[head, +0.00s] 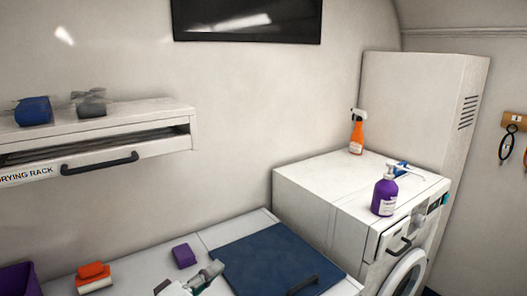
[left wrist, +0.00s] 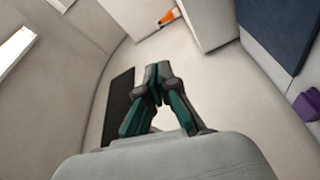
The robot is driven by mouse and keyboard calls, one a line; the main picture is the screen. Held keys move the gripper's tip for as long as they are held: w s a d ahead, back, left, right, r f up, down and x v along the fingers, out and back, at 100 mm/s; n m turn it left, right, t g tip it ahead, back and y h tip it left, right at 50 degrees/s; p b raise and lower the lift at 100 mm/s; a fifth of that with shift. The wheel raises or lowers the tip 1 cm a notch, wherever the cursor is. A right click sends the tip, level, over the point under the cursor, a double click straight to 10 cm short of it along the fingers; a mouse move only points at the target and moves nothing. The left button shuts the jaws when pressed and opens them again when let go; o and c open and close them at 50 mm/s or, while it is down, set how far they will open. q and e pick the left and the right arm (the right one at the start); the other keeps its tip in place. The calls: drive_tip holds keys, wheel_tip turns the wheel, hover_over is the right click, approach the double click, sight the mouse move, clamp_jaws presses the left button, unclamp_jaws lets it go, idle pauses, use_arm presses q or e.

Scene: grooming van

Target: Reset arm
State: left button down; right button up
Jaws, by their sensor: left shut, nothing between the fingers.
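My right gripper is in neither view.
A white cabinet (head: 310,195) at right carries a purple pump bottle (head: 384,196), an orange spray bottle (head: 356,135) and a blue item (head: 402,168). A drying rack (head: 160,125) juts from the left wall. An orange-and-white brush (head: 94,275) lies on the counter.

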use_arm(q)
drive_tip(key=s+f+m+g+y, duration=0.4)
drive_tip(key=s+f+m+g, duration=0.15)
drive_tip(key=s+f, duration=0.75)
drive_tip(key=s+a+f+m+g+y, duration=0.25)
drive_tip(key=s+a+f+y, duration=0.2)
drive_tip(key=s, duration=0.35)
drive_tip(key=s+a+f+m+g+y, duration=0.25)
drive_tip(key=s+a+f, duration=0.25)
drive_tip(key=s, duration=0.3)
wheel_tip(320, 180, down, 31)
drive_tip(key=s+g+b, duration=0.1)
drive_tip(key=g+b, duration=0.1)
drive_tip(key=b, duration=0.4)
drive_tip(key=s+a+f+g+b, duration=0.1)
drive_tip(key=s+a+f+b, duration=0.2)
drive_tip(key=s+f, duration=1.4)
wheel_tip(320, 180, down, 4)
drive_tip(key=shift+a+b, duration=0.15)
drive_tip(key=shift+b, duration=0.35)
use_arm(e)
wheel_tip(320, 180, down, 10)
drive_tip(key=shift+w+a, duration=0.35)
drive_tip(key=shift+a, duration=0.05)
